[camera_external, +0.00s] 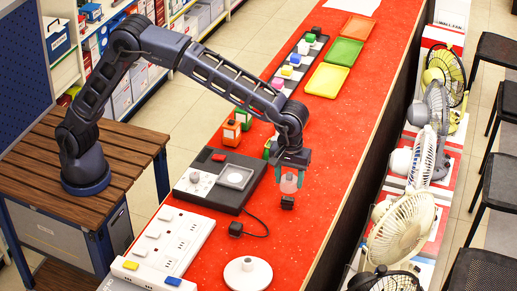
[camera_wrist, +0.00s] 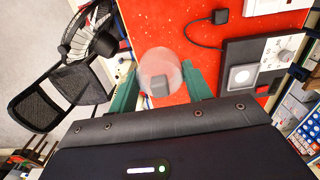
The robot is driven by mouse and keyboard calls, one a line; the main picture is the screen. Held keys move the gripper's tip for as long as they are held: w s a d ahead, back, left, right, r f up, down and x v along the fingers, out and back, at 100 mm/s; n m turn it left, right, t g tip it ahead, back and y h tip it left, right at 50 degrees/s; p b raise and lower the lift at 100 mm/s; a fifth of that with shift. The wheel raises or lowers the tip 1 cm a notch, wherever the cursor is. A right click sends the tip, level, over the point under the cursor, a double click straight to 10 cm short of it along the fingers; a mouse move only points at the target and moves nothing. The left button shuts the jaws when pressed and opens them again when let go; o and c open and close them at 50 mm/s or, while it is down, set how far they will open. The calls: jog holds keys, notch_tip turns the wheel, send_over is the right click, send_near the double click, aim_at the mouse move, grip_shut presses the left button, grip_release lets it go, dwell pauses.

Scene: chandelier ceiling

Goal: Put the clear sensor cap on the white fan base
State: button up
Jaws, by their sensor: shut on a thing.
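My gripper (camera_external: 289,178) has green fingers and is shut on the clear sensor cap (camera_external: 290,184), a see-through, slightly pinkish rounded piece. It is held above the red table, near the right edge. In the wrist view the cap (camera_wrist: 160,64) sits between the two green fingers (camera_wrist: 160,88), with a dark block showing in line with it. The white fan base (camera_external: 248,273), a round white disc with a small raised centre, lies on the table at the bottom of the external view. It is nearer the camera than my gripper and apart from it. I cannot make it out in the wrist view.
A dark device box (camera_external: 222,181) with a dial stands left of my gripper. A black cube (camera_external: 236,229) on a cord lies before it. A white power strip (camera_external: 168,251) is left of the fan base. Coloured trays (camera_external: 326,80) lie farther back. Several fans stand beyond the right edge.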

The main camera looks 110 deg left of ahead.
notch_tip(320, 180, up, 2)
send_over(248, 260)
jog(key=a, duration=0.1)
jog(key=d, duration=0.1)
notch_tip(248, 260, down, 20)
jog(key=shift+r, duration=0.25)
jog(key=shift+f, duration=0.6)
jog(key=o, duration=0.9)
jog(key=shift+o, duration=0.2)
